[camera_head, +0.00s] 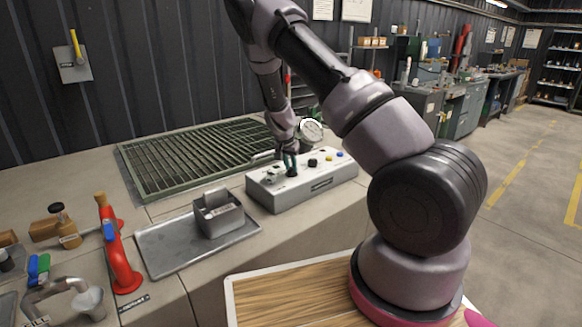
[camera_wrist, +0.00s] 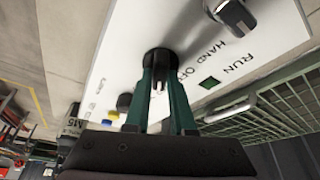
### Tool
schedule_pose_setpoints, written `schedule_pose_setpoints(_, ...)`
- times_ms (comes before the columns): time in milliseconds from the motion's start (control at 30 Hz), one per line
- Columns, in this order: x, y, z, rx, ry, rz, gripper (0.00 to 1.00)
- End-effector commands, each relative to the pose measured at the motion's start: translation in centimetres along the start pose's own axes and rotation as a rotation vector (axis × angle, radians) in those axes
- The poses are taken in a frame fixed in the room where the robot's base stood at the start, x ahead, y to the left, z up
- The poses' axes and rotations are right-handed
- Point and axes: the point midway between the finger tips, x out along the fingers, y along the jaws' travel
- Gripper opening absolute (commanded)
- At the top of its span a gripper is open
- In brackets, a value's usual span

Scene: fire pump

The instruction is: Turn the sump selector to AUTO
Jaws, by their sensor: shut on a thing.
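The control box (camera_head: 300,182) is a pale grey box with a sloped white top on the counter. My gripper (camera_head: 291,163) reaches down onto its top from above. In the wrist view my gripper (camera_wrist: 162,82) has its green fingers shut on a black selector knob (camera_wrist: 158,56). The letters HAND and OFF are printed beside this knob; I see no AUTO, and the fingers hide part of the knob and panel. The knob's pointer direction is unclear. A second, silver-and-black knob (camera_wrist: 236,16) is apart from the fingers, and a green lamp (camera_wrist: 209,82) sits by the word RUN.
A gauge (camera_head: 311,131) and a green grating (camera_head: 190,155) lie behind.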

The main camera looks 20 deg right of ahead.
Motion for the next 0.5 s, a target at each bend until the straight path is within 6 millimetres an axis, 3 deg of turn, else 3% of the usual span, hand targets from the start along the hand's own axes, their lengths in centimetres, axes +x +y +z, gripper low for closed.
schedule_pose_setpoints(167,0.01,-0.04,0.08,0.001,-0.002,0.000,0.00)
schedule_pose_setpoints(200,0.01,-0.04,0.08,0.001,-0.002,0.000,0.30)
schedule_pose_setpoints(267,0.01,-0.03,0.09,0.001,-0.002,0.000,0.53)
schedule_pose_setpoints(500,0.02,-0.01,0.06,0.000,-0.001,0.000,0.53)
